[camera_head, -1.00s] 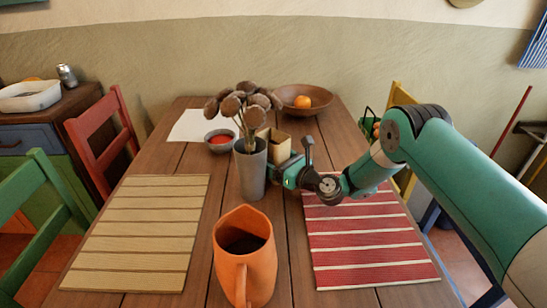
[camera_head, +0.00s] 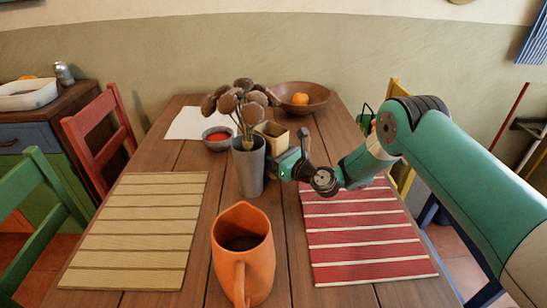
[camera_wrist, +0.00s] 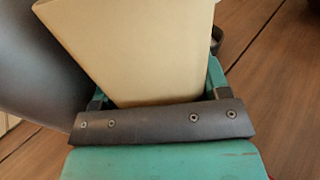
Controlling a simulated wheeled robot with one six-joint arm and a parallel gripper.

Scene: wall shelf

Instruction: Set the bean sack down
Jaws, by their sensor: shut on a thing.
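The bean sack, a tan open-topped block-like bag (camera_head: 272,134), is beside and partly behind the grey vase (camera_head: 248,168) in the head view. My gripper (camera_head: 283,162) reaches in from the right and is shut on it. In the wrist view the sack (camera_wrist: 140,50) fills the space between the fingers, upright side toward the camera. The sack's lower part is hidden by the vase and gripper, so I cannot tell whether its base touches the table.
The vase with dried brown flower heads stands very close to the sack's left. A red-filled bowl (camera_head: 217,142), wooden bowl (camera_head: 318,97) with an orange, orange jug (camera_head: 243,262), striped beige mat (camera_head: 140,225) and red mat (camera_head: 365,240) share the table. Bare wood (camera_head: 320,140) shows right of the sack.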

